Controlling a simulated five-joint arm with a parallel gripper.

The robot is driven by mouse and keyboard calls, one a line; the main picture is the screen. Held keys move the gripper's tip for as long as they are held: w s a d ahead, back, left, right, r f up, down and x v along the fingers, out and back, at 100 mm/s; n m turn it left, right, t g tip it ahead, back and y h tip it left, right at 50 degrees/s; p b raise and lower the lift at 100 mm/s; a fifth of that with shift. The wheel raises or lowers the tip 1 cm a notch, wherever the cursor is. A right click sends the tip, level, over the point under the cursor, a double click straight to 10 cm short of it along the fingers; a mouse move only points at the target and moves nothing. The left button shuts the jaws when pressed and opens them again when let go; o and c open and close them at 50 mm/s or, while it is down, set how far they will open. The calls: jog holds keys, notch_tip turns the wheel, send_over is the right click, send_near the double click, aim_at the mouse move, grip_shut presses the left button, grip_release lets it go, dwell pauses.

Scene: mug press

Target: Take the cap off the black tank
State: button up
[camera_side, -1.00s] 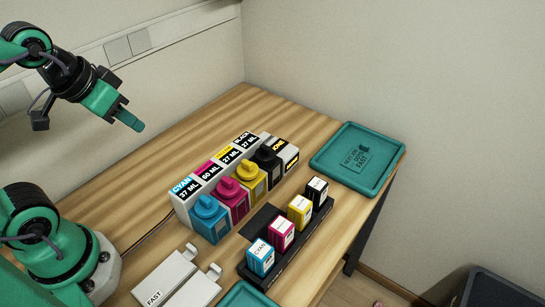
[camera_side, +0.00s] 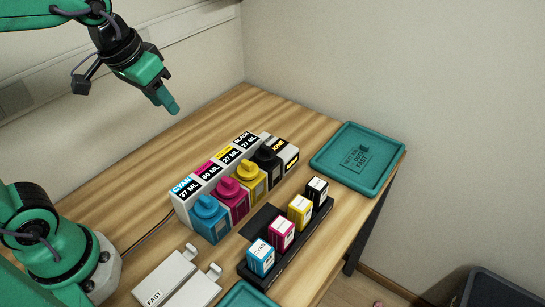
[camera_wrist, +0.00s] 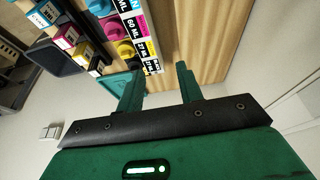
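The black tank (camera_side: 271,172) stands at the far right end of the row of ink tanks in the side view. Its black cap (camera_side: 268,152) is seated on top. My gripper (camera_side: 170,105) hangs in the air, left of and above the tank row, pointing down and to the right. It touches nothing. In the wrist view my gripper (camera_wrist: 160,83) has its two green fingers spread with an empty gap between them.
Cyan (camera_side: 211,219), magenta (camera_side: 234,200) and yellow (camera_side: 252,184) capped tanks stand beside it. A black rack (camera_side: 287,266) with several small cartridges is in front. A teal tray (camera_side: 387,175) lies at the right, empty. A white box (camera_side: 165,280) lies near my base.

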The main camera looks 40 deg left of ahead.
jog(key=w+d+f+g, duration=0.2)
jog(key=w+d, duration=0.3)
jog(key=w, duration=0.4)
jog(key=g, duration=0.2)
send_over(264, 147)
notch_tip(264, 147, down, 7)
jog(key=shift+d+r, duration=0.1)
jog(key=shift+f, duration=1.35)
jog(key=shift+f, duration=2.6)
jog(key=c, duration=0.7)
